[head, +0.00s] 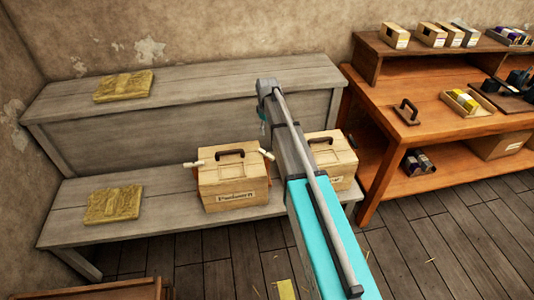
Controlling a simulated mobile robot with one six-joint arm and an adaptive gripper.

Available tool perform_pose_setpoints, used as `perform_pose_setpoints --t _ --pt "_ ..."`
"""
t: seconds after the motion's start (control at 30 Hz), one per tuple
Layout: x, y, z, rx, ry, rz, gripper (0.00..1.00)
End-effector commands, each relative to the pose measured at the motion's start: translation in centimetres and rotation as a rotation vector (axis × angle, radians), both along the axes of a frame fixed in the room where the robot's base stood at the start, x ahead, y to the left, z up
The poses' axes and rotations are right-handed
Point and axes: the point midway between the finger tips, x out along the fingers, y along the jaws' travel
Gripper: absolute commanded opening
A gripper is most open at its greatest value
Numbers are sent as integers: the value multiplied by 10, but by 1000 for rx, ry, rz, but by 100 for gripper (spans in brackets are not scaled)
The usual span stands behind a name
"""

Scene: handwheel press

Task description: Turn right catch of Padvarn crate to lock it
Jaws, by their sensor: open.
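The Padvarn crate (232,188) is a pale wooden box with a dark handle on its lid and a name label on its front. It stands on the lower step of the grey bench. Its left catch (193,163) shows as a pale grip sticking out to the left. The right catch (267,154) shows only in part at the crate's upper right edge, close beside my arm, so its position cannot be made out. My arm reaches over the crate's right side, and its far end bends down there. My gripper is hidden behind the arm.
A second wooden crate (337,160) stands just right, partly behind my arm. Straw-coloured slabs lie on the upper step (123,86) and lower step (113,204) of the grey bench (200,92). An orange-brown workbench (440,130) with boxes stands at right. The lower step left of the crate has free room.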

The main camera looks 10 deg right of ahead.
Motion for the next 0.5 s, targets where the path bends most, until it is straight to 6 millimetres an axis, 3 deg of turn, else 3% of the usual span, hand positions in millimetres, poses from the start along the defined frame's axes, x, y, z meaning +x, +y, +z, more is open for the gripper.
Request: perform_pose_setpoints --t 0.5 --pt "0 -1 -36 0 0 -2 60"
